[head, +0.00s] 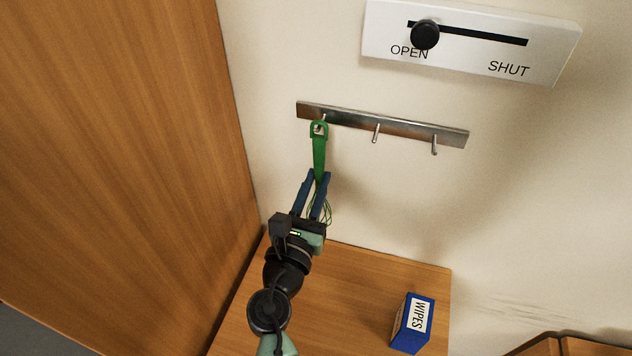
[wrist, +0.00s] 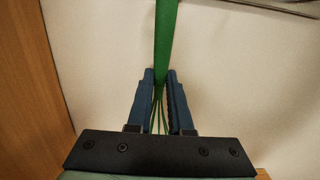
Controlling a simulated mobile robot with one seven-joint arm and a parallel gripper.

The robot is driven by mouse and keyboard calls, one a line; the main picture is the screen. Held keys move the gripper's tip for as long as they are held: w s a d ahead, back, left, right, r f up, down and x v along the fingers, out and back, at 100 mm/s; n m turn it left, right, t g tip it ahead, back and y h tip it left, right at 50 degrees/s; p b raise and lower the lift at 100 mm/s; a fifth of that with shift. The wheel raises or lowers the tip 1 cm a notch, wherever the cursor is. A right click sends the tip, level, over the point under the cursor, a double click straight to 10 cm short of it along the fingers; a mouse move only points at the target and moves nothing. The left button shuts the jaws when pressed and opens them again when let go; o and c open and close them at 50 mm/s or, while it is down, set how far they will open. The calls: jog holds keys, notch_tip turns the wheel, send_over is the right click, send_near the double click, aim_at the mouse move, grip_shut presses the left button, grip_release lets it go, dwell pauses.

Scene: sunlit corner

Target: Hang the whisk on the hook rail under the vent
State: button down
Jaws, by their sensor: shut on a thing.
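The green whisk (head: 319,155) is upright with its looped handle end at the top and its wires hanging below. My gripper (head: 319,177) is shut on the lower part of the handle; in the wrist view the blue fingers (wrist: 161,80) close on the green handle (wrist: 166,40). The metal hook rail (head: 400,128) is on the wall with three hooks. The whisk's loop is at the left hook, which shows at or through the loop opening; I cannot tell whether the loop rests on it. The middle and right hooks are bare.
The white vent panel (head: 470,60) is above the rail, its black knob (head: 425,35) at the OPEN end. A tall wooden panel (head: 130,150) stands close at left. Below is a wooden surface (head: 350,300) with a blue WIPES box (head: 412,325). The wall right of my gripper is clear.

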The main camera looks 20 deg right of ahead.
jog(key=c, duration=0.8)
grip_release()
jog(key=shift+o, duration=0.2)
jog(key=shift+s+a, duration=0.1)
jog(key=b+v, duration=0.2)
jog(key=v, duration=1)
jog(key=shift+s+a+b, duration=0.25)
jog(key=shift+s+b, duration=0.05)
